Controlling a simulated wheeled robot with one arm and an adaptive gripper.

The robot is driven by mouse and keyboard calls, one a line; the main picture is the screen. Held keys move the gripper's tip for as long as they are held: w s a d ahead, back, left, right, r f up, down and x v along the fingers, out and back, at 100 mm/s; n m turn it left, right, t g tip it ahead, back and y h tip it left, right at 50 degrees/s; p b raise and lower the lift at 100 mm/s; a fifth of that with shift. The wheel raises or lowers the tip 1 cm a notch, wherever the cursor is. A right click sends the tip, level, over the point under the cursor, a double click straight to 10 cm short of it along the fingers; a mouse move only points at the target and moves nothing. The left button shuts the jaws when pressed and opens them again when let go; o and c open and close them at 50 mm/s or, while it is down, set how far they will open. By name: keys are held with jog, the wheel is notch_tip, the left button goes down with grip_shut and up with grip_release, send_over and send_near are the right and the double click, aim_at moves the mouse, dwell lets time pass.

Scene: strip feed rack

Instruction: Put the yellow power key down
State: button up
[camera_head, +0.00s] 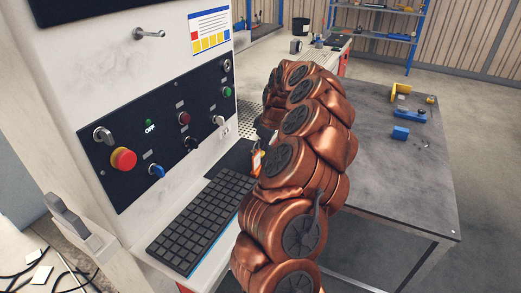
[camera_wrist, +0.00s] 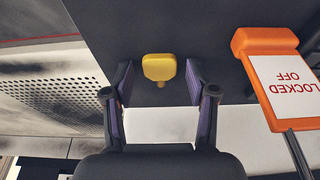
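My gripper (camera_wrist: 158,80) is open, with one finger on each side of the key. A gap shows between the key and each finger, so neither finger appears to touch it. I cannot tell whether the key rests on the dark surface. In the head view, my copper-coloured arm hides the gripper's fingers, and I cannot make out the key.
An orange "LOCKED OFF" tag (camera_wrist: 267,75) is close to the right finger. A perforated plate (camera_wrist: 50,98) lies at left. In the head view, the control panel (camera_head: 160,130) and keyboard (camera_head: 205,220) stand left of my arm; a grey table (camera_head: 400,170) is at right.

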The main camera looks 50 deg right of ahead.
jog(key=shift+r, duration=0.1)
jog(key=shift+r+p, duration=0.25)
jog(key=shift+p, duration=0.05)
jog(key=a+b+v, duration=0.1)
jog(key=b+v, duration=0.1)
jog(key=v, duration=0.9)
jog(key=shift+d+r, duration=0.4)
jog(key=shift+d, duration=0.1)
jog(key=shift+s+a, duration=0.1)
